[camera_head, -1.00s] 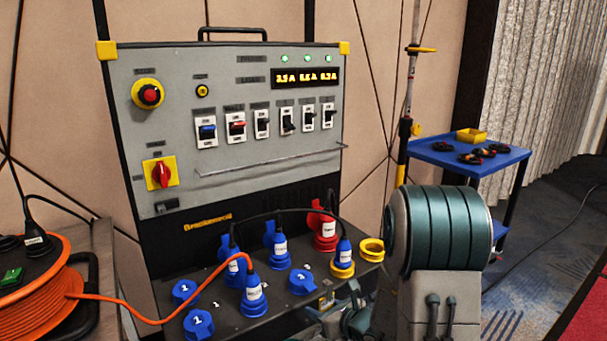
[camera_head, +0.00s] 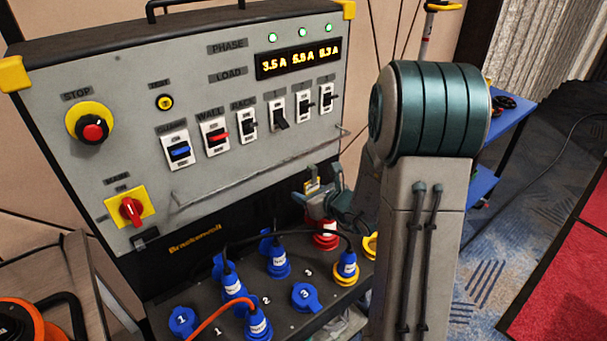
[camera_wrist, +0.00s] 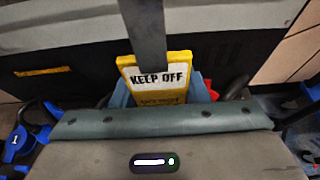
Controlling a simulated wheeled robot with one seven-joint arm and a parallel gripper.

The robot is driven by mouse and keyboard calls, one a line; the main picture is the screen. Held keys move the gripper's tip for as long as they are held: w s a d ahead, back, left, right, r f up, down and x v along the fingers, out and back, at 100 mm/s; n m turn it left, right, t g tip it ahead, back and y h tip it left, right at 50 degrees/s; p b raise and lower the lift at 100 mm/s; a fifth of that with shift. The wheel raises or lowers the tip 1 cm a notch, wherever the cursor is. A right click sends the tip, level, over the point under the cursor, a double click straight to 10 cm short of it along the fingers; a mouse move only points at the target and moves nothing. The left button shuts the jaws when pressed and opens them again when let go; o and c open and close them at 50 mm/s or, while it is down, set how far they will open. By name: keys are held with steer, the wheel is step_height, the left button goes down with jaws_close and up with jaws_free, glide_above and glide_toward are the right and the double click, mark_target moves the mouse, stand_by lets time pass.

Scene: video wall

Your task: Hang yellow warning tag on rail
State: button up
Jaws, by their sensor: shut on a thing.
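The yellow warning tag (camera_wrist: 182,58), with "KEEP OFF" on a white face, stands in the middle of the wrist view. In the head view only a small yellow piece of it (camera_head: 312,185) shows at my gripper (camera_head: 325,190). My gripper is shut on the tag. A dark grey bar crosses the tag's top in the wrist view. The rail (camera_head: 240,181) is a thin metal bar along the lower front of the grey panel. My gripper is below the rail's right part, above the red plug. The tag appears apart from the rail; its hanging part is not clear.
Blue plugs (camera_head: 279,262), a red plug (camera_head: 326,238) and cables crowd the shelf below the panel. Switches (camera_head: 280,111) and a red stop button (camera_head: 94,132) sit above the rail. A blue cart (camera_head: 510,125) stands behind my arm.

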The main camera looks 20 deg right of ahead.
steer(key=shift+w+a+p, duration=0.4)
steer(key=shift+w+a, duration=0.2)
steer(key=shift+w, duration=0.7)
steer(key=shift+w+a+p, duration=0.4)
steer(key=shift+w+a, duration=0.2)
steer(key=shift+w, duration=0.75)
steer(key=shift+w+a+p, duration=0.4)
steer(key=shift+w+a, duration=0.2)
steer(key=shift+w, duration=0.7)
steer(key=shift+w+f+b, duration=0.1)
steer(key=shift+f+b, duration=0.6)
steer(key=shift+b, duration=0.25)
steer(key=o, duration=1)
steer(key=shift+o, duration=0.2)
steer(key=shift+d, duration=0.1)
